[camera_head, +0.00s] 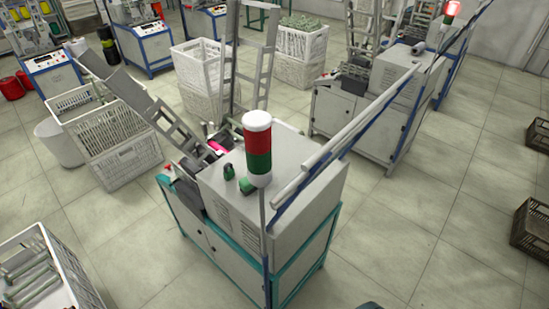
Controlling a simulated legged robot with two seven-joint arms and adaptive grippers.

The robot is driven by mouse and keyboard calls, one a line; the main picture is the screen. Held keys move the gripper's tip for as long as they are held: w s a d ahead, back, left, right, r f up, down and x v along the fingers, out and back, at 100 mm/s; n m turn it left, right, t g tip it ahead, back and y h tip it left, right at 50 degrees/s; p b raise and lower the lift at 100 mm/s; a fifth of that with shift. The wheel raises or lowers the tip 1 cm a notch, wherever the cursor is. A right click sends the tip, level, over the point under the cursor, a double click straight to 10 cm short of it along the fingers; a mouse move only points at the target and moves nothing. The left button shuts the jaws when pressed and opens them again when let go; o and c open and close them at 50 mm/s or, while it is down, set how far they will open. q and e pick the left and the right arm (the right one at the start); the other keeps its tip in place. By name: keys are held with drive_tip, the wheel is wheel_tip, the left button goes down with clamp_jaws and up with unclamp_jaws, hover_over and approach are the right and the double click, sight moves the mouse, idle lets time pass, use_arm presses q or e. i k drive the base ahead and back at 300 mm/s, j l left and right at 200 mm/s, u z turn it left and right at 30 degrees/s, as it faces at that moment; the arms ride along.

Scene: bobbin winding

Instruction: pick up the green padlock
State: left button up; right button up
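A small green object with a rounded top, which looks like the green padlock (229,172), is on the grey top of the winding machine (290,165) in the middle of the view. Neither of my grippers shows in the view, so nothing is seen touching these objects.
A red, green and white signal tower (258,145) stands close to the green objects. Long grey rails (340,135) slant up from the machine's right side. White crates (112,135) stand at the left. Open tiled floor (440,215) lies at the right.

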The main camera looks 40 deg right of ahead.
sight(229, 173)
drive_tip(key=i+j+z, duration=0.15)
drive_tip(key=z, duration=0.3)
drive_tip(key=i+j+z, duration=0.2)
drive_tip(key=z, duration=0.2)
drive_tip(key=i+j+z, duration=0.1)
drive_tip(key=z, duration=0.35)
drive_tip(key=i+j+z, duration=0.1)
drive_tip(key=j+z, duration=0.6)
drive_tip(key=z, duration=0.15)
